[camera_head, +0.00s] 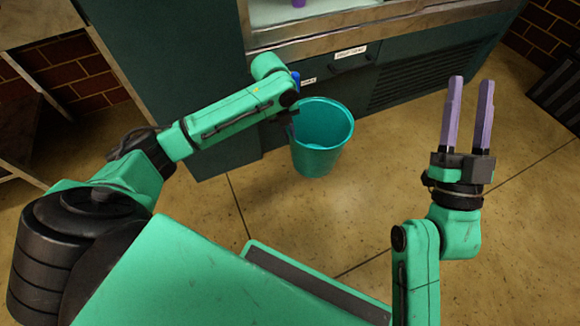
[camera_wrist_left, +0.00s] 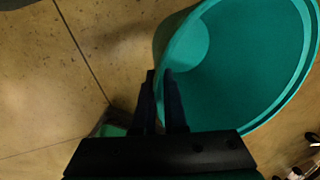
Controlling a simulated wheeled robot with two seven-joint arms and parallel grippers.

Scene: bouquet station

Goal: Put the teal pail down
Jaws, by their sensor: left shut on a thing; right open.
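The teal pail (camera_head: 322,130) is upright or nearly so in front of the dark green counter, with its open mouth facing up. My left gripper (camera_head: 291,117) is at the left side of its rim. In the left wrist view the two dark fingers of my left gripper (camera_wrist_left: 163,88) are shut on the rim of the pail (camera_wrist_left: 245,65), one on each side of the wall. I cannot tell whether the pail's base touches the floor. My right gripper (camera_head: 467,112), with purple fingers apart, is empty and well to the right of the pail.
The dark green counter (camera_head: 345,70) with a metal edge stands behind the pail. A small blue thing (camera_head: 296,79) shows beside my left wrist. The tiled floor (camera_head: 390,180) between the pail and my right gripper is clear. A shelf (camera_head: 22,125) stands at far left.

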